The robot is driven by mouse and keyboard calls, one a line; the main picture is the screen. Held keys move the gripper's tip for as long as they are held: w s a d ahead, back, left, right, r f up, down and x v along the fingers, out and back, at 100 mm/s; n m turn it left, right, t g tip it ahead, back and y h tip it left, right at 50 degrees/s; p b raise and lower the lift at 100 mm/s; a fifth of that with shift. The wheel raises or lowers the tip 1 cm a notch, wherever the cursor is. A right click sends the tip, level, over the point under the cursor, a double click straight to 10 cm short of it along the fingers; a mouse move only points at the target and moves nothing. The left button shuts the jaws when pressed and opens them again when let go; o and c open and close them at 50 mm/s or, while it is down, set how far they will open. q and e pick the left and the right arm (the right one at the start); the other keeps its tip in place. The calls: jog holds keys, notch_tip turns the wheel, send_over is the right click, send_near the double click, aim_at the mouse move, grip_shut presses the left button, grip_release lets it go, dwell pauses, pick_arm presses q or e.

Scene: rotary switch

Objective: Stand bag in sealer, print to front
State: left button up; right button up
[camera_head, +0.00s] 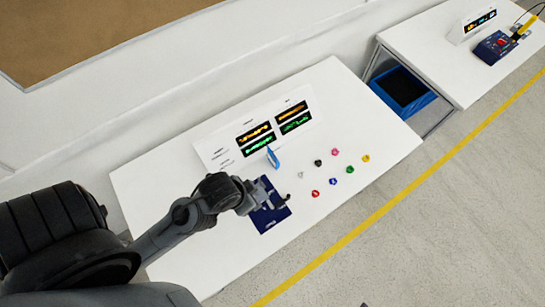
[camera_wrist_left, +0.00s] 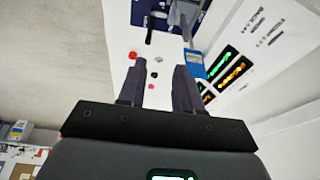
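A small blue packet, which looks like the bag (camera_head: 272,157), stands on the white table below the display panel. It also shows in the left wrist view (camera_wrist_left: 194,64), to the right of my fingers. Its print cannot be made out. A dark blue device, which looks like the sealer (camera_head: 270,217), lies on the table with a black lever at its right side. It shows at the top of the left wrist view (camera_wrist_left: 140,12). My left gripper (camera_head: 262,194) is over the device and partly hides it. Its two fingers (camera_wrist_left: 159,82) are apart with nothing between them. My right gripper is not in view.
Several coloured knobs (camera_head: 333,181) are scattered on the table right of the device. A white panel with lit displays (camera_head: 272,128) stands behind. A blue bin (camera_head: 433,97) sits between this table and another one. The table's right end (camera_head: 385,140) is clear.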

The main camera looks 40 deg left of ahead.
pick_arm(q)
jog(key=w+d+f+m+t+h, duration=0.1)
jog(key=w+d+f+m+h, duration=0.1)
jog(key=w+d+m, duration=0.55)
jog(key=w+d+f+m+t+h, duration=0.2)
jog(key=w+d+m, duration=0.5)
jog(key=w, duration=0.2)
jog(key=m+g+y+b, duration=0.3)
jog(key=m+g+y, duration=0.1)
jog(key=g, duration=0.3)
send_over(272, 152)
notch_tip(272, 152, down, 6)
jog(key=shift+w+d+f, duration=0.1)
jog(key=shift+f, duration=0.45)
jog(key=shift+a+f, duration=0.2)
jog(key=shift+f, duration=2.35)
